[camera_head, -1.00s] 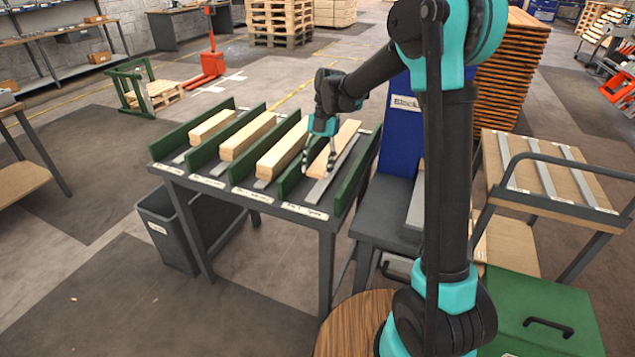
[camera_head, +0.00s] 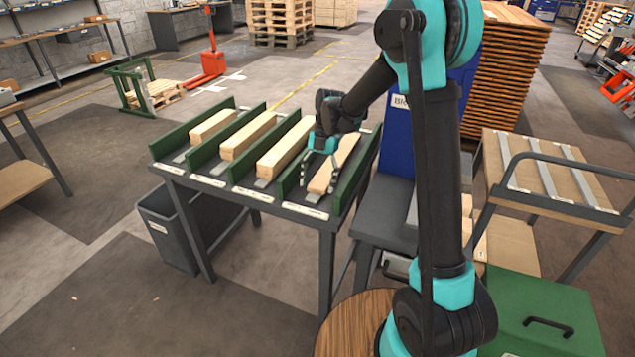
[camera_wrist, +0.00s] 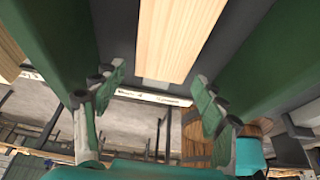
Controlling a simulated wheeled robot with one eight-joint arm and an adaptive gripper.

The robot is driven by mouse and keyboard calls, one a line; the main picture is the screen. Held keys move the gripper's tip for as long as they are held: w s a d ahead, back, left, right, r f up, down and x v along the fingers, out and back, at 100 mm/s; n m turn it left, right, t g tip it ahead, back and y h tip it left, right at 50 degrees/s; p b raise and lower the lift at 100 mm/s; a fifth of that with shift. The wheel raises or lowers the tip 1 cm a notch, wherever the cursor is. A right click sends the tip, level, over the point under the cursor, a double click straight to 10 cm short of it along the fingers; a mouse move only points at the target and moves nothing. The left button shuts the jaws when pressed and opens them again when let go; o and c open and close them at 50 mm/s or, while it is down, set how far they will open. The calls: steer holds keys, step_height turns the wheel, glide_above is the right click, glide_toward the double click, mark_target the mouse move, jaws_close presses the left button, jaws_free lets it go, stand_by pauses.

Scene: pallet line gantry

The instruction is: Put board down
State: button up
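A pale wooden board (camera_head: 335,165) lies in the rightmost lane of the sorting table (camera_head: 262,207), between green dividers. It also shows in the wrist view (camera_wrist: 175,42). My gripper (camera_head: 319,182) is over the near end of this lane. In the wrist view its two fingers (camera_wrist: 155,104) are spread wide, one on each side of the lane, with the board's end beyond and between them. Neither finger touches the board there. Three more boards (camera_head: 283,147) lie in the other lanes, one in each.
A dark bin (camera_head: 170,232) stands under the table's left side. A blue panel (camera_head: 398,140) and a grey surface (camera_head: 385,208) are close on the right. A cart (camera_head: 550,180) stands further right.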

steer(key=v, duration=1.2)
stand_by(0.3)
